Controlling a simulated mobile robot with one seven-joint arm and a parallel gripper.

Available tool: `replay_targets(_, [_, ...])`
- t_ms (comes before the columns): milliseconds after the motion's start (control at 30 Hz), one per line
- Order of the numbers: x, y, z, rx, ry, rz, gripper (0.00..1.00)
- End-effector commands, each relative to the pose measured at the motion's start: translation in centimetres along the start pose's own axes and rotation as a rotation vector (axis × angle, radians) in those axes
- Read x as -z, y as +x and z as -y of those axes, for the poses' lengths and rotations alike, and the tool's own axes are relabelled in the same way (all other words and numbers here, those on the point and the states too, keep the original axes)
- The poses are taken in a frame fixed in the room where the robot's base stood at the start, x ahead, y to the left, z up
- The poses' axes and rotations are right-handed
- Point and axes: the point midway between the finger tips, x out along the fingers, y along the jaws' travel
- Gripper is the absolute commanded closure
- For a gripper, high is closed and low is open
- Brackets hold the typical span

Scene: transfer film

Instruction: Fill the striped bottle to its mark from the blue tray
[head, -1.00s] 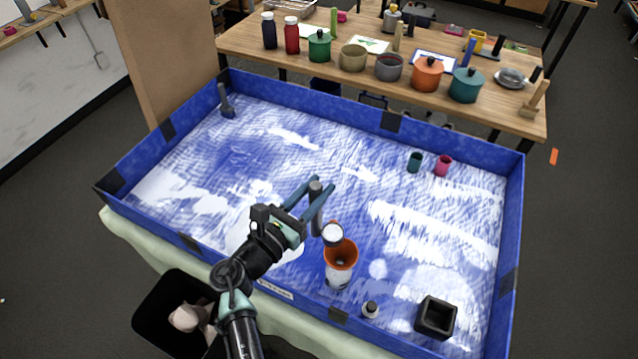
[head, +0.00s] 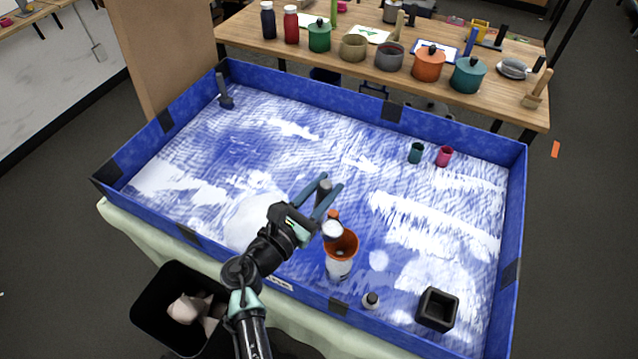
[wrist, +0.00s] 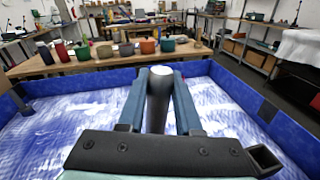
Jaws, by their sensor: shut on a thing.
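My gripper (head: 329,191) is shut on the dark grey handle of a scoop (head: 322,194). In the wrist view the handle (wrist: 158,105) stands between the two blue fingers, with a pale round end on top. The scoop's pale round end (head: 332,231) hangs over the rim of an orange funnel (head: 345,246). A small orange-red part shows just above that end; I cannot tell what it belongs to. The funnel sits in a pale bottle (head: 339,270) whose stripes and mark I cannot make out. The blue tray (head: 455,129) holds white material spread over a blue floor.
A small capped jar (head: 371,300) and a black square box (head: 437,309) stand right of the bottle. Teal (head: 416,153) and pink (head: 444,156) cups stand farther back. A dark tool (head: 224,92) is in the far left corner. A wooden table (head: 300,60) with pots stands behind.

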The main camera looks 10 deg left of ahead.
Motion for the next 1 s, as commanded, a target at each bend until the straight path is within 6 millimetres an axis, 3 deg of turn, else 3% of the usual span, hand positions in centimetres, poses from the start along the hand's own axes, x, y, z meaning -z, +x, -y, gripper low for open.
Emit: replay_targets(1000, [-1.3,1.3,4.8,0.0,0.351,-0.092,1.0])
